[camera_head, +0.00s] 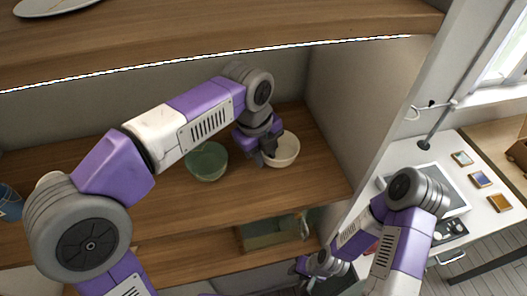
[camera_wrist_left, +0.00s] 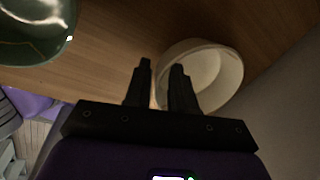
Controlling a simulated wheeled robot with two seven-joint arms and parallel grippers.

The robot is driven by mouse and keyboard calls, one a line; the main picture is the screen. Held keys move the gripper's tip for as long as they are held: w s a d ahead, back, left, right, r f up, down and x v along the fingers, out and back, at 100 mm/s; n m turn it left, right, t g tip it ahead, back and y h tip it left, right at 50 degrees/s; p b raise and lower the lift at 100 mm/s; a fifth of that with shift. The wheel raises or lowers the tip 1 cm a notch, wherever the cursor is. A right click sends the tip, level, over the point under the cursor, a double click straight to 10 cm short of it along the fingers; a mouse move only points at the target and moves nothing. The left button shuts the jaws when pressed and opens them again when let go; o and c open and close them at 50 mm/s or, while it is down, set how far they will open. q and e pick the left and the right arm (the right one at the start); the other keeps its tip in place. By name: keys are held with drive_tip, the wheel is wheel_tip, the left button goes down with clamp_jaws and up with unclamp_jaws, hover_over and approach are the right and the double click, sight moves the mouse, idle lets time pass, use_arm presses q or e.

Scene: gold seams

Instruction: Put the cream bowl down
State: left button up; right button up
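The cream bowl (camera_head: 287,150) sits upright at the right end of the wooden shelf and appears to rest on it. It also shows in the left wrist view (camera_wrist_left: 225,72). My left gripper (camera_head: 268,154) is at the bowl's left rim. In the left wrist view its two dark fingers (camera_wrist_left: 160,78) stand apart, one outside the bowl and one over its inside, with the wall between them. A narrow gap seems to show beside the wall. My right gripper (camera_head: 318,266) is low, in front of the shelves; its fingers are too small to read.
A green bowl (camera_head: 207,161) stands on the shelf left of the cream bowl. A blue cup (camera_head: 9,203) is at the far left. An upper shelf (camera_head: 200,38) hangs above, and a side wall (camera_head: 355,100) closes the right. The shelf front (camera_head: 235,200) is clear.

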use_arm(q)
drive_tip(key=shift+o, duration=0.6)
drive_tip(key=shift+r, duration=0.1)
drive_tip(key=shift+r, duration=0.3)
wheel_tip(320, 180, up, 7)
drive_tip(key=a+p, duration=0.1)
drive_tip(key=p, duration=0.1)
drive_tip(key=shift+s, duration=0.4)
